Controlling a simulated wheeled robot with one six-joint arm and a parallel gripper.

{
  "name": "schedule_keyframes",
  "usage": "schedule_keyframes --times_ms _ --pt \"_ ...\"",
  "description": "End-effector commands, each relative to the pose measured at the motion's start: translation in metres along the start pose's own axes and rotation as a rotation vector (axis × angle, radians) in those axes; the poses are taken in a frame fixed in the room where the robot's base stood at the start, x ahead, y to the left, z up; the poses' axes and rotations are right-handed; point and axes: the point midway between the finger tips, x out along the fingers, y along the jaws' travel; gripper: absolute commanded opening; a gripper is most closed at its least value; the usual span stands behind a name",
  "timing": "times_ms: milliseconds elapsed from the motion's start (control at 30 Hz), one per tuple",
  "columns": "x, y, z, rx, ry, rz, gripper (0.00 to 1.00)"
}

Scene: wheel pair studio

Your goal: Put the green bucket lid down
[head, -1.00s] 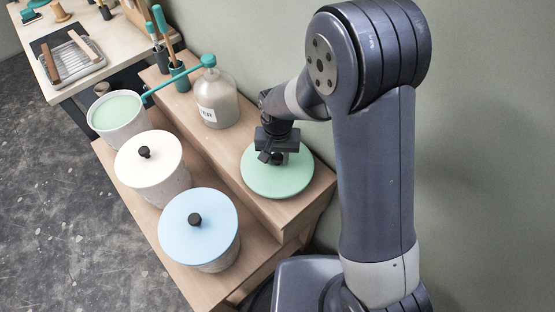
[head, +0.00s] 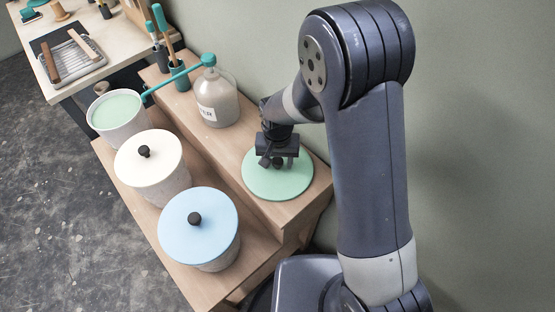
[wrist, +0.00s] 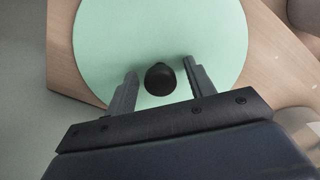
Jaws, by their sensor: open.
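The green bucket lid (head: 270,184) lies flat on the raised wooden shelf, near its right end in the head view. It fills the upper part of the wrist view (wrist: 202,38). Its dark round knob (wrist: 160,79) stands between my gripper's two fingers, with a gap on each side. My gripper (wrist: 157,80) is open around the knob and holds nothing. In the head view my gripper (head: 277,162) is just over the lid. The open bucket with green contents (head: 118,114) stands on the lower step at the left.
A white-lidded bucket (head: 143,172) and a blue-lidded bucket (head: 205,235) stand on the lower step (head: 128,201). A clear bottle with a teal top (head: 214,98) and a teal tool holder (head: 179,77) stand behind on the raised shelf. A wall runs close behind.

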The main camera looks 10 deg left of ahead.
Motion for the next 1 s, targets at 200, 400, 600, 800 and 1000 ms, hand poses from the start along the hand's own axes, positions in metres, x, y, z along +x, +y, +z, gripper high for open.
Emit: schedule_keyframes --times_ms 200,400,600,800,1000 --pt "-0.013 -0.001 -0.001 0.000 0.004 -0.002 0.51" --pt "-0.053 -0.001 -0.001 0.000 0.007 -0.003 0.51" --pt "-0.094 0.000 -0.001 0.000 0.004 -0.002 0.51" --pt "-0.118 0.000 -0.001 0.000 0.002 -0.001 0.51" --pt "-0.123 0.000 0.000 0.000 0.000 0.000 0.51"
